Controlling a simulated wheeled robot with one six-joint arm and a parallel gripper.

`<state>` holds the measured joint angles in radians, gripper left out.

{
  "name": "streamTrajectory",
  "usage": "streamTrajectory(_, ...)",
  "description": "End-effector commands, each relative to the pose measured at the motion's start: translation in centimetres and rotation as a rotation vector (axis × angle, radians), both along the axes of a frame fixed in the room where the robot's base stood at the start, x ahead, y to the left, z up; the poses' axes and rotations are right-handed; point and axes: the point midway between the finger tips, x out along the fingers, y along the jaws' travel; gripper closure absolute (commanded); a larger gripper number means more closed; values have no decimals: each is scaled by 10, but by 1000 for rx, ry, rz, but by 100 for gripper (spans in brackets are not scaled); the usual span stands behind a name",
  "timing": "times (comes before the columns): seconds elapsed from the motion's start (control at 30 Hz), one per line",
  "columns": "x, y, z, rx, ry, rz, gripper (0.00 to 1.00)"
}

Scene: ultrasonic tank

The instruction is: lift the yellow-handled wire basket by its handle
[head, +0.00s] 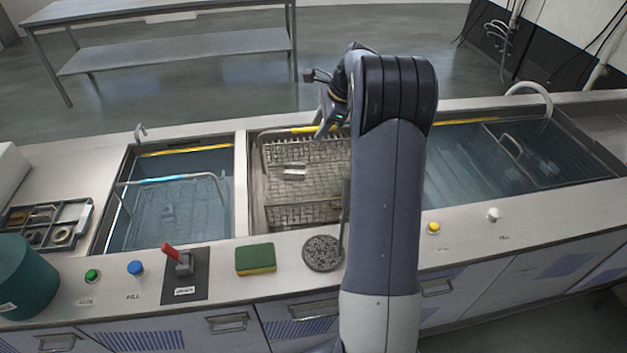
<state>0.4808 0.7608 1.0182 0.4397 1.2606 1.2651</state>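A wire basket (300,213) with mesh walls sits in the middle tank, its right part hidden behind my arm. My gripper (322,130) is above the far side of the basket, pointing down, partly hidden by my own arm. Its fingers are too small and dark to tell open from shut, and I see nothing hanging from it.
The left tank (240,190) holds water and a basket with a blue-gripped handle (165,180). The right tank (575,150) holds water and a grey handle (510,145). A sponge (256,258), round mesh disc (322,253) and red lever (170,252) are along the front counter.

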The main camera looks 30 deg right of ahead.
Motion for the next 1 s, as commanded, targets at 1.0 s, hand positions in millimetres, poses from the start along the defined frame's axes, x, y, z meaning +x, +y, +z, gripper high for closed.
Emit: streamTrajectory(1.0, 12, 14, -33, 0, 0, 0, 100)
